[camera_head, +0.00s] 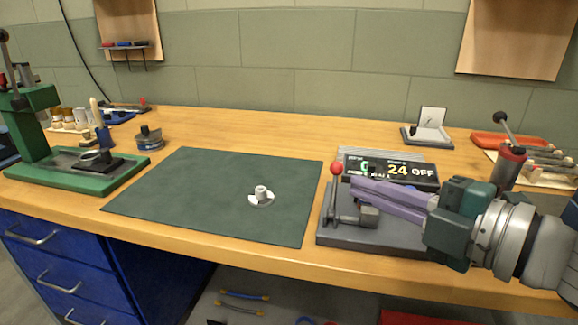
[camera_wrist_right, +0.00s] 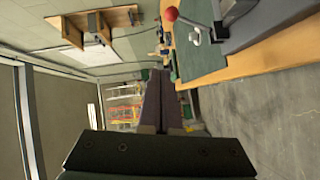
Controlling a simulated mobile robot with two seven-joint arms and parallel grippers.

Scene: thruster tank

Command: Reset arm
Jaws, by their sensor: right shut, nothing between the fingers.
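My right gripper (camera_head: 355,190) reaches in from the right in the head view. Its purple fingers are closed together and hold nothing. They are over the grey fixture (camera_head: 375,234) with the red-knobbed lever (camera_head: 336,170); I cannot tell if they touch it. In the right wrist view the shut fingers (camera_wrist_right: 160,90) point away from the camera, and the red knob (camera_wrist_right: 171,14) is at the top. A small white part (camera_head: 261,196) stands on the dark green mat (camera_head: 180,205). My left gripper is not in view.
A display (camera_head: 395,172) reading "24 OFF" stands behind the fixture. A green press (camera_head: 75,182) is at the left. A dark round tin (camera_head: 149,138), a red tray (camera_head: 500,140) and a dark upright handle (camera_head: 508,165) are on the wooden bench (camera_head: 240,122). Most of the mat is clear.

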